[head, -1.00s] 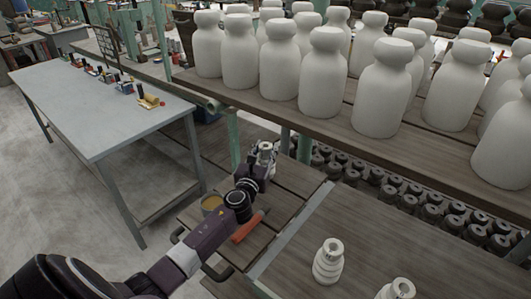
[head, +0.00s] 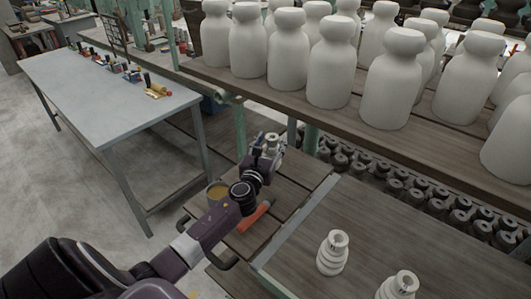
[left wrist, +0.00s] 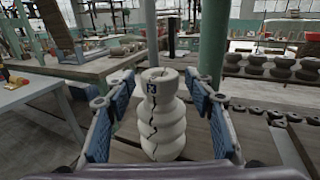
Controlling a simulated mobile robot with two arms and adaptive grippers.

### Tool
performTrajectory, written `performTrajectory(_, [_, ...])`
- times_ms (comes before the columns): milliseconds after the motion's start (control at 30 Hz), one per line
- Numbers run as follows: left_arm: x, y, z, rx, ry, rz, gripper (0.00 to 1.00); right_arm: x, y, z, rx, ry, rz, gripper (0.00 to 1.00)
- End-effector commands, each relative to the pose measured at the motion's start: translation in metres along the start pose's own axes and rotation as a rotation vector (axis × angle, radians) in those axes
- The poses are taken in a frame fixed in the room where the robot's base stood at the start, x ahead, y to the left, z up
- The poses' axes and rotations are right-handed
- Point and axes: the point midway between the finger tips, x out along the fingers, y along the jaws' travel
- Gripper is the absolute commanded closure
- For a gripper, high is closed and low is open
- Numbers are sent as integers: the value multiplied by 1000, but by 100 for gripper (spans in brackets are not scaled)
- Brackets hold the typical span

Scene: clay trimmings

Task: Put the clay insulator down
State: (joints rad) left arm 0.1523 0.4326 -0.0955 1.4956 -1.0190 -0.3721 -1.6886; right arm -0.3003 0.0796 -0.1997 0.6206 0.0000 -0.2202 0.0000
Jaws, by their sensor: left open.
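A cracked, pale, ribbed clay insulator (left wrist: 163,125) with a dark mark near its top stands upright between the spread fingers of my left gripper (left wrist: 160,118) in the left wrist view. Its base appears to be on the brown planks, though the near edge of the gripper hides part of it. A gap shows on both sides. In the head view, my left gripper (head: 267,150) is over the far end of the plank surface (head: 289,190), and the insulator's top (head: 272,139) shows there. My right gripper is not in view.
Two similar insulators (head: 332,253) (head: 397,287) stand on the nearer wooden tabletop (head: 390,235). A shelf edge (head: 300,105) bearing large white vessels stands behind. A grey table (head: 105,95) is at left.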

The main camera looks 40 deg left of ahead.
Motion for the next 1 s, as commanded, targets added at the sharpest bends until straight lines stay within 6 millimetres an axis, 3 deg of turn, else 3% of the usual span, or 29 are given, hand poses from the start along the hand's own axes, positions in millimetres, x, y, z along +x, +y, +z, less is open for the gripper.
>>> performTrajectory(500, [-92,0,-2,2,2,-2,51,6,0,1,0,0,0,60])
performTrajectory(700, [-109,0,-1,1,1,-1,51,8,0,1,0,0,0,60])
performTrajectory(1000, [-111,0,0,1,1,0,51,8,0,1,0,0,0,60])
